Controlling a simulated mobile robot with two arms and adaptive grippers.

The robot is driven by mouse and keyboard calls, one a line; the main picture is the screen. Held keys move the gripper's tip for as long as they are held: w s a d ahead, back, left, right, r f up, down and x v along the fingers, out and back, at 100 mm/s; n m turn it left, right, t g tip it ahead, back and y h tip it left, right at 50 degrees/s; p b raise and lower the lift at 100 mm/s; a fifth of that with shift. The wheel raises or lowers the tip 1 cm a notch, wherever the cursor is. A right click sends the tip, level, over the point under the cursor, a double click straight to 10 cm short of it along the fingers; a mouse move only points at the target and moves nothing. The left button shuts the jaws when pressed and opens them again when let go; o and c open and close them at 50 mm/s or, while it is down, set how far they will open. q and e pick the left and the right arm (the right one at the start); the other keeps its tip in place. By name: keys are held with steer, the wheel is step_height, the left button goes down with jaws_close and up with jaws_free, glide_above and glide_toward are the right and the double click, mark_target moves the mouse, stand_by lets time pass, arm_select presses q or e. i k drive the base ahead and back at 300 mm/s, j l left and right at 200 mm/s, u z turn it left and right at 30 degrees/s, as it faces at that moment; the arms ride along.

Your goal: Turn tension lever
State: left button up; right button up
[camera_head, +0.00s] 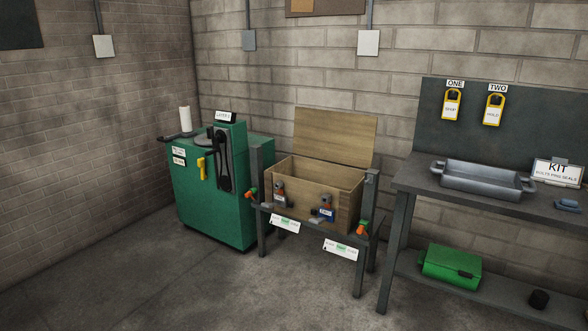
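A green machine (212,203) stands against the wall left of centre. On its front is a yellow handle (201,167) beside a black belt-like loop (225,162). Neither of my grippers shows in this view.
A low table (317,246) carries an open wooden box (339,203) and several small fittings right of the machine. A grey workbench (415,182) holds a metal tray (482,182), with a green case (449,265) on its lower shelf. The floor in front is clear.

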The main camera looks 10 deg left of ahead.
mark_target(201, 162)
steer(key=i+j+u, duration=0.15)
steer(key=i+u, duration=0.7)
steer(key=i, duration=0.2)
steer(key=i+l+u, duration=0.25)
steer(key=i+u, duration=0.2)
steer(key=i+j, duration=0.2)
steer(key=i, duration=0.2)
steer(key=i+j, duration=0.15)
steer(key=i, duration=0.2)
steer(key=i+j+z, duration=0.1)
steer(key=i, duration=0.3)
steer(key=i+j+z, duration=0.3)
steer(key=i+j, duration=0.15)
steer(key=j, duration=0.15)
steer(key=i+j+z, duration=0.15)
steer(key=j, duration=0.2)
